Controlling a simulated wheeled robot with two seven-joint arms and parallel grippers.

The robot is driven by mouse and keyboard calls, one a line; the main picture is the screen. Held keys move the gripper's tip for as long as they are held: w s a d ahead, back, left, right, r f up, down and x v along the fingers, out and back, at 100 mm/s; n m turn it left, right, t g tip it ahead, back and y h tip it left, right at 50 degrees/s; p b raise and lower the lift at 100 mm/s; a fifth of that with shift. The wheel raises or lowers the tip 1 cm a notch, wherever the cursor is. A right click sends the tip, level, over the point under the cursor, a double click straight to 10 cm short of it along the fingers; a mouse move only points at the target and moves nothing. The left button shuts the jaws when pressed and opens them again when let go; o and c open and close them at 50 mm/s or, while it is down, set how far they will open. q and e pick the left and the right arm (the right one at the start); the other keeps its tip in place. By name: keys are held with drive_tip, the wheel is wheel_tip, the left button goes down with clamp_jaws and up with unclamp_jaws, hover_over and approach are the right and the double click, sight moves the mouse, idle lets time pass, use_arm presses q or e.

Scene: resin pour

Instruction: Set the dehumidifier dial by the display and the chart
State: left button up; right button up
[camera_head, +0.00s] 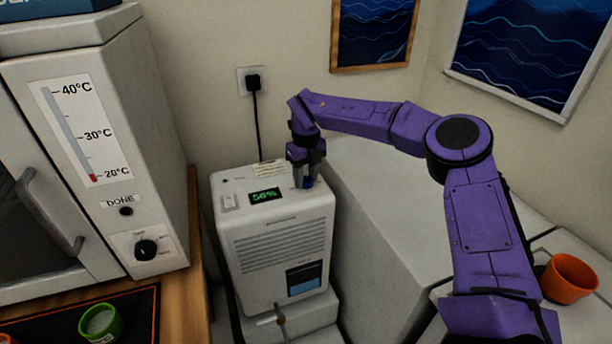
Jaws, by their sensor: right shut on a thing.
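The white dehumidifier (283,222) stands against the back wall. Its green display (265,196) on the top reads 56%. A small pale printed card (270,169), apparently the chart, is at the back of the top; its text is too small to read. My right gripper (306,182) points down onto the right side of the top. It is shut on the dial there, which its fingers almost wholly hide, so the dial's setting cannot be read. My left gripper is not in view.
A white oven (160,170) with a thermometer scale stands at the left. A green cup (100,322) is on a dark mat at the lower left. An orange cup (568,278) stands at the right. A black cord (257,125) runs down the wall behind the dehumidifier.

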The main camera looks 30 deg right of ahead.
sight(306, 179)
drive_tip(key=o, duration=1.1)
drive_tip(key=shift+c, duration=0.2)
wheel_tip(306, 179, up, 11)
drive_tip(key=shift+f, duration=0.15)
drive_tip(key=shift+f, duration=0.1)
